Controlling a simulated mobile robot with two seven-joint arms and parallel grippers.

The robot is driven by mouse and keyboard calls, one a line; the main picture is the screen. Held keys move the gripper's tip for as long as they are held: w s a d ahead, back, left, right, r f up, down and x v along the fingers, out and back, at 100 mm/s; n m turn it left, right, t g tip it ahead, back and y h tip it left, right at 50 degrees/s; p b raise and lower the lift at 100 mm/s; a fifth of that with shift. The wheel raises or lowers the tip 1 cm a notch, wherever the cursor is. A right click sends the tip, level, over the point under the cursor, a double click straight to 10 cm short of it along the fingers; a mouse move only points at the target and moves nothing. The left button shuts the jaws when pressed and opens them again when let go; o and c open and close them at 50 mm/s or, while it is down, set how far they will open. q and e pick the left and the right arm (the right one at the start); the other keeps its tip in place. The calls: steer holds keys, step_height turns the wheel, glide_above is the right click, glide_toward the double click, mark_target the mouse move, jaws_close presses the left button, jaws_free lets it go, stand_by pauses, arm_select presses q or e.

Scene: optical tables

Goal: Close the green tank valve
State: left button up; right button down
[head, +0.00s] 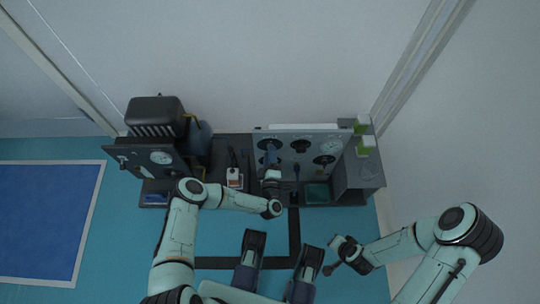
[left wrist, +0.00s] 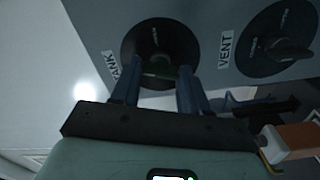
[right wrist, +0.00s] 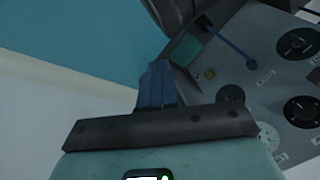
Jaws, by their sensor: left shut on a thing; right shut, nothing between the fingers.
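In the head view my left gripper (head: 270,158) is up against the panel (head: 312,138) and hides much of the tank valve. My right gripper (head: 331,268) is at lower right, away from the panel. In the right wrist view its fingers (right wrist: 157,83) are together and empty.
A black VENT valve (left wrist: 279,42) is right of the tank valve. A red-and-white item (head: 234,178) stands on the bench left of the gripper. The floor in front is open.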

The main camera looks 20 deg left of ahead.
arm_select(q)
steer(key=shift+n+b, duration=0.3)
steer(key=shift+n, duration=1.6)
arm_select(e)
steer(key=shift+s+d+f, duration=0.1)
steer(key=shift+s+f, duration=0.6)
arm_select(q)
steer(key=shift+d, duration=0.1)
arm_select(e)
steer(key=shift+g, duration=0.3)
arm_select(q)
steer(key=o, duration=1.1)
steer(key=shift+c, duration=0.2)
